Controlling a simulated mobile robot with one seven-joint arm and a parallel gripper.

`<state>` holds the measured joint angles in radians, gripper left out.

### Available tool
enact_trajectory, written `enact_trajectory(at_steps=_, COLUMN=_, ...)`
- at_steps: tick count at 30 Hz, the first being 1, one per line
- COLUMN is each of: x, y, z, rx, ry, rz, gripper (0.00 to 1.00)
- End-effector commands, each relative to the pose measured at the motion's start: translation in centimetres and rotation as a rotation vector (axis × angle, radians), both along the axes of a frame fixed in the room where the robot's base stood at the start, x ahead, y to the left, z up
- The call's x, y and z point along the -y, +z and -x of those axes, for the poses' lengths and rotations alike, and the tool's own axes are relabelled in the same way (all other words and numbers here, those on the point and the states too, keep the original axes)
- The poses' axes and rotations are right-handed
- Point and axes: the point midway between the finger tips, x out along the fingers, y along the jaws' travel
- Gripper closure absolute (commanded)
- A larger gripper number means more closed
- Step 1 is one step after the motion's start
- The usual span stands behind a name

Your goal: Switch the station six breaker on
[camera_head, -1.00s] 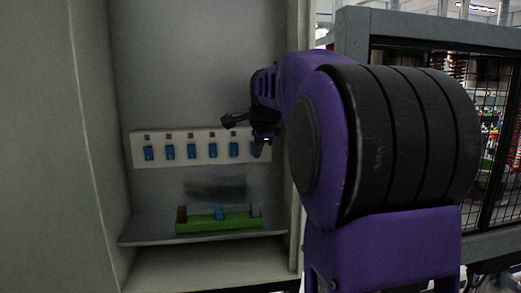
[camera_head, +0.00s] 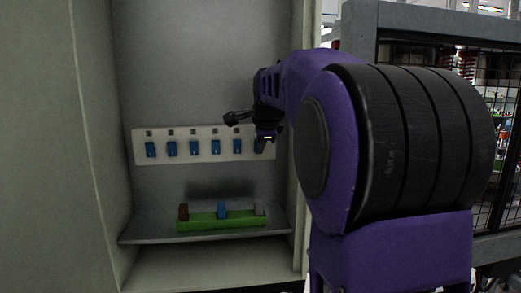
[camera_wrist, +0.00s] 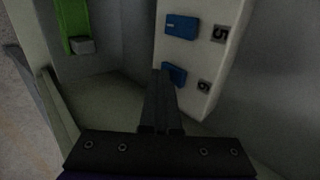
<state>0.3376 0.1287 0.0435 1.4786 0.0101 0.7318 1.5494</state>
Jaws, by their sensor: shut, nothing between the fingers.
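A pale breaker panel (camera_head: 182,158) with a row of blue switches is on the back wall of the open cabinet. The station six breaker (camera_head: 259,146) is at the right end, partly behind my gripper (camera_head: 264,138). In the wrist view, the blue station six breaker (camera_wrist: 174,72) is beside the label 6, partly covered by the tips of my gripper (camera_wrist: 162,76). The fingers are shut with nothing held. The tips are at or very near the switch; I cannot tell if they touch. The switch position is unclear.
The blue station five breaker (camera_wrist: 182,26) is close beside the sixth. Below the panel, a shelf (camera_head: 150,235) holds a green block (camera_head: 225,222) with several upright pieces. The cabinet's right edge (camera_head: 301,200) is close to my arm. A mesh fence (camera_head: 505,190) stands at right.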

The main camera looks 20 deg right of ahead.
Motion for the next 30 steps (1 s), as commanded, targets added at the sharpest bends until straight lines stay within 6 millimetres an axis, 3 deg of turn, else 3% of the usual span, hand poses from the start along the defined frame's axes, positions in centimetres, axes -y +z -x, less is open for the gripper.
enact_trajectory(at_steps=15, x=0.0, y=2.0, z=-0.1, rx=0.007, ry=0.0, rz=0.002, gripper=1.0)
enact_trajectory(at_steps=30, x=0.1, y=1.8, z=0.0, rx=0.0, ry=0.0, rz=0.0, gripper=1.0)
